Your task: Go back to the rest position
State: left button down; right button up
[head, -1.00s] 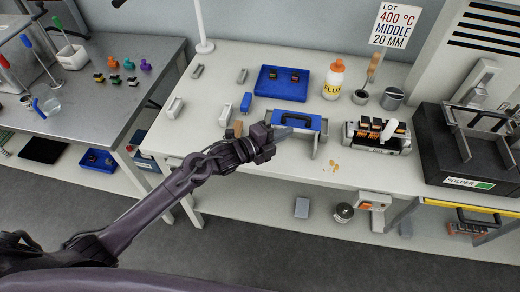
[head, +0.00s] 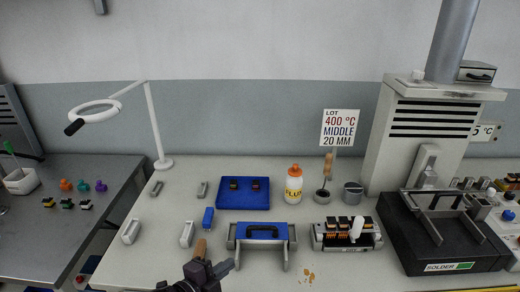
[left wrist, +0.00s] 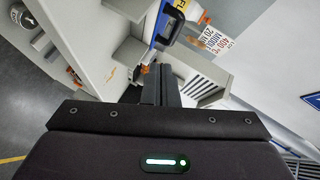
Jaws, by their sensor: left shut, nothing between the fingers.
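My left gripper (head: 228,267) shows at the bottom of the head view, near the front edge of the white bench (head: 140,262). Its fingers are shut and empty. In the left wrist view its closed fingers (left wrist: 160,84) point toward the bench and the blue fixture. The blue fixture with a black handle (head: 262,232) stands on grey legs just right of and beyond the gripper, apart from it. Most of my left arm is below the head view. My right gripper is not in view.
A blue tray (head: 243,206) holds two small connectors. A flux bottle (head: 293,188), a rack of connectors (head: 345,238) and a black solder unit (head: 428,258) stand to the right. Several coloured parts lie on the left metal table (head: 45,240).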

pick_arm(q)
jog(key=s+a+f+n+g+y, duration=0.1)
jog(key=s+a+n+g+y, duration=0.35)
jog(key=s+n, duration=0.45)
jog(key=s+a+f+n+g+y, duration=0.1)
jog(key=s+a+n+g+y, duration=0.35)
jog(key=s+n, duration=0.5)
notch_tip(320, 180, down, 31)
jog(key=s, duration=0.3)
jog(key=s+a+f+g, duration=0.1)
jog(key=s+a+f, duration=0.1)
jog(key=s+f, duration=0.6)
jog(key=s+a+f+g, duration=0.1)
jog(key=s+a+f, duration=0.1)
jog(key=s+f, duration=0.7)
jog(key=shift+s+a, duration=0.15)
jog(key=shift+s, duration=0.8)
